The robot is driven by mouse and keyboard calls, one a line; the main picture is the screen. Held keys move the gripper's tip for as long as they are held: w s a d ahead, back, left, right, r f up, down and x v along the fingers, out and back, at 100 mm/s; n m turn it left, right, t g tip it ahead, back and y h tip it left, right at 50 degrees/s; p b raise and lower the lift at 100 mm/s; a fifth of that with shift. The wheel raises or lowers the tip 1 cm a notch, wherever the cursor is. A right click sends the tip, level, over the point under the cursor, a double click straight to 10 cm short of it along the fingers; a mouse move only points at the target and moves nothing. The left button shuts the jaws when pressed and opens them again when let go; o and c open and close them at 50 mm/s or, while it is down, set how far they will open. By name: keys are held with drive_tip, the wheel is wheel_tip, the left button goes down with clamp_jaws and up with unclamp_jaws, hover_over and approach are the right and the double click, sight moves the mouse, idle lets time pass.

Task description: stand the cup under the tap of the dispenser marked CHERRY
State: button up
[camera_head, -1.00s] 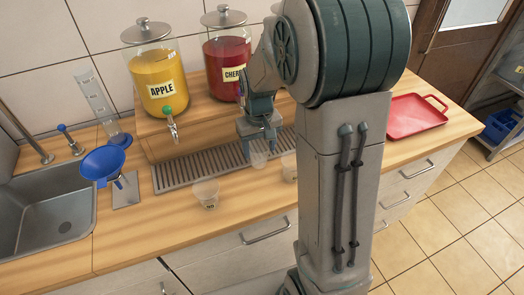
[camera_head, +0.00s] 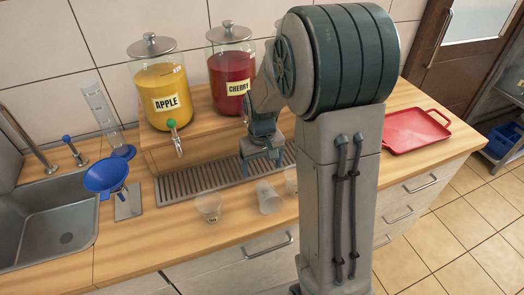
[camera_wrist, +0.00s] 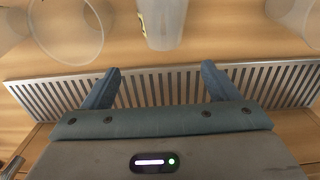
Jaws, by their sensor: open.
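The dispenser marked CHERRY (camera_head: 232,68), a jar of red liquid, stands on the wooden shelf; its tap is hidden behind my arm. My gripper (camera_head: 263,165) is open and empty over the drip tray (camera_head: 190,183); its two fingers also show apart in the wrist view (camera_wrist: 160,72).
The dispenser marked APPLE (camera_head: 160,90), with a green-knobbed tap (camera_head: 174,138), stands left of CHERRY. A blue funnel (camera_head: 106,175) on a stand, a measuring cylinder (camera_head: 97,108) and a sink (camera_head: 48,225) are at left. A red tray (camera_head: 415,130) lies at right.

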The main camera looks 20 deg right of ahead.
wheel_tip(320, 180, up, 11)
drive_tip(key=s+a+r+m+t, duration=0.1)
drive_tip(key=s+t, duration=0.2)
drive_tip(key=s, duration=1.4)
drive_tip(key=shift+s+r+b, duration=0.25)
drive_tip(key=shift+s+b, duration=0.1)
drive_tip(key=shift+a, duration=0.1)
